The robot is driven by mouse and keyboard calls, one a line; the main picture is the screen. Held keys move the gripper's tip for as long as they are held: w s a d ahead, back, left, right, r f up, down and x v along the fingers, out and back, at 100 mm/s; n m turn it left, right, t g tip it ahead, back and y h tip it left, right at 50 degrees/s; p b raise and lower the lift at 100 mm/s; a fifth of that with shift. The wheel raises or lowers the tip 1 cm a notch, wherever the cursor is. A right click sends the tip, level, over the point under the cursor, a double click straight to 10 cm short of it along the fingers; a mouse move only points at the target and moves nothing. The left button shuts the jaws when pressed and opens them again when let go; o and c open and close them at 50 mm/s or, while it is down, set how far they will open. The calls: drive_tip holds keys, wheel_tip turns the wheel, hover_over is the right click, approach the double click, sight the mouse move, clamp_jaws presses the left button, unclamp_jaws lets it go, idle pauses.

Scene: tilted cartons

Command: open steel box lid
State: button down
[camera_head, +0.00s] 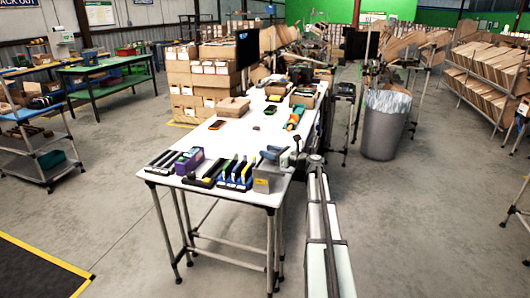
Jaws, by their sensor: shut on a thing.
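A small grey box (264,184), which looks like the steel box, stands at the near right corner of the white table (228,208). Its front faces me, and its top is partly hidden by a blue-grey tool-like thing (271,156) at its upper edge. I cannot tell whether its lid is open or shut, or whether the tool touches it. I cannot make out my gripper anywhere in this view.
Black trays with coloured items and a purple box (189,161) line the table's near left. The table's middle is mostly clear. A grey bin (384,125) stands farther right. Open floor lies left.

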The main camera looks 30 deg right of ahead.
drive_tip(key=s+d, duration=0.2)
drive_tip(key=shift+s+d, duration=0.4)
drive_tip(key=c, duration=0.6)
unclamp_jaws()
drive_tip(key=v, duration=1.3)
drive_tip(key=shift+s+d, duration=0.2)
drive_tip(key=shift+s, duration=0.15)
